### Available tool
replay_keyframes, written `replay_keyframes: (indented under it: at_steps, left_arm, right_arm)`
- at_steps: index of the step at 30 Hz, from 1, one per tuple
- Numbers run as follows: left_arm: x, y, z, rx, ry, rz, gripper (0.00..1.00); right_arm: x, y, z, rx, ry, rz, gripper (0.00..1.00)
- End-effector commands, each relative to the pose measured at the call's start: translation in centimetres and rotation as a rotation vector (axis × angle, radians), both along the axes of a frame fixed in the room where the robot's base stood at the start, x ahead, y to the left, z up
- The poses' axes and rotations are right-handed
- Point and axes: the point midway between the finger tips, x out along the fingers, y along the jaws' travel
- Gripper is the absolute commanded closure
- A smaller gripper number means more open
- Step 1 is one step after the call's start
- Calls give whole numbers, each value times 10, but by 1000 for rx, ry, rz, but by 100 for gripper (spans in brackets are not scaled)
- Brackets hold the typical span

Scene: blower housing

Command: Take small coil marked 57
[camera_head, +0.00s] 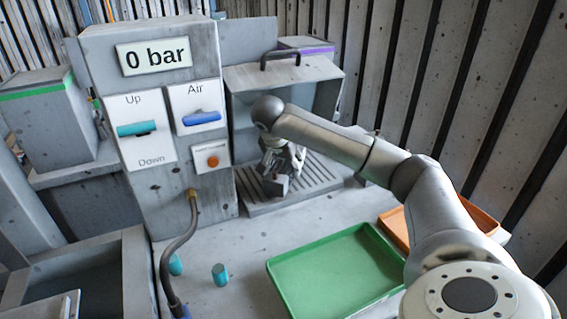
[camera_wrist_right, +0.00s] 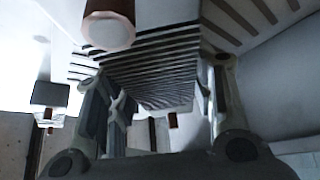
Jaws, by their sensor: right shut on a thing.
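My right gripper (camera_head: 277,168) is in front of the grey housing's open front, above its slotted floor. It is shut on a small dark grey block (camera_head: 275,187), which I take to be the small coil. In the right wrist view, a finned coil body (camera_wrist_right: 150,78) sits between the fingers of the gripper (camera_wrist_right: 158,105). A copper-coloured tube end (camera_wrist_right: 108,28) shows near the top of that view. No number 57 is readable. Whether the block touches the slotted floor is not clear. My left gripper is not in view.
The slotted floor (camera_head: 315,182) lies under the housing with a handled lid (camera_head: 285,72). A control panel (camera_head: 160,110) reading 0 bar stands left. A green tray (camera_head: 335,275) and an orange tray (camera_head: 480,217) are in front. Small teal cylinders (camera_head: 220,275) and a hose (camera_head: 168,255) are at left.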

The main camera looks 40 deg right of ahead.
Motion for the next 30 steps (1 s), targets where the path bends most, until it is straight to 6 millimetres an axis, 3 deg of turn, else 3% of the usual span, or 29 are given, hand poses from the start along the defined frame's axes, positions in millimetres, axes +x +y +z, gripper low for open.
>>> replay_keyframes:
  at_steps: [21,27,30]
  left_arm:
    - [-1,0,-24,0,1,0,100]
    - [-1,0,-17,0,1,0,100]
    - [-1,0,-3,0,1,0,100]
  right_arm:
    - [-111,34,0,-5,-1,0,88]
    - [-106,34,60,1,-10,-3,88]
    - [-106,33,83,-2,-8,-2,88]
